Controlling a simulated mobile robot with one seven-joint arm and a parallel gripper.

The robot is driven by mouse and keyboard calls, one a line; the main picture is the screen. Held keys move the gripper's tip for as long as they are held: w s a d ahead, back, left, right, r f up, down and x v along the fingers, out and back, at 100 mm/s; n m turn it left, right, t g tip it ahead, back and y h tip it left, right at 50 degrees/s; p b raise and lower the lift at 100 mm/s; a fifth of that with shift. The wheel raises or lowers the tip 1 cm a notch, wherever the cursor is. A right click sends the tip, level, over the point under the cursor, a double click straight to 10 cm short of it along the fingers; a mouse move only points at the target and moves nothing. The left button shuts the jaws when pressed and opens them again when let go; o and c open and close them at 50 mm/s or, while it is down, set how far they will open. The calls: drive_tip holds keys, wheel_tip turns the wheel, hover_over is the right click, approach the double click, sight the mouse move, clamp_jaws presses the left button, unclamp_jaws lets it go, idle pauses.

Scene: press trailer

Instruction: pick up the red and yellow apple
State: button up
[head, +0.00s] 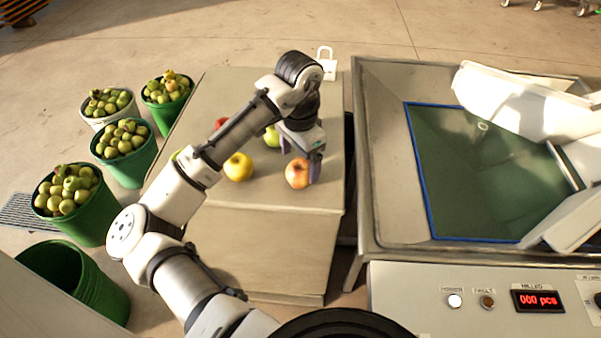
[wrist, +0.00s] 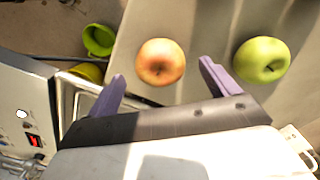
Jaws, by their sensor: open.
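The red and yellow apple (head: 298,173) sits on the grey table top (head: 240,103) near its front right corner. In the wrist view the same apple (wrist: 160,62) lies ahead of my gripper (wrist: 161,80), in line with the gap between the two purple fingers. My gripper (head: 304,158) is open and empty of any firm hold. In the head view it is just above and behind the apple, with one finger overlapping the apple's edge. I cannot tell whether the finger touches it.
A green apple (wrist: 262,60) lies to the right in the wrist view. A yellow apple (head: 238,167) and a red apple (head: 221,124) are also on the table. Buckets of apples (head: 127,165) stand left. A machine with a metal rim (head: 388,165) stands right of the table.

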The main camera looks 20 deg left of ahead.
sight(301, 165)
wheel_tip(301, 165, down, 5)
drive_tip(key=shift+w+d+f+p, duration=0.1)
drive_tip(key=shift+p, duration=0.45)
drive_tip(key=c, duration=1.1)
drive_tip(key=shift+c, duration=0.3)
wheel_tip(301, 165, up, 20)
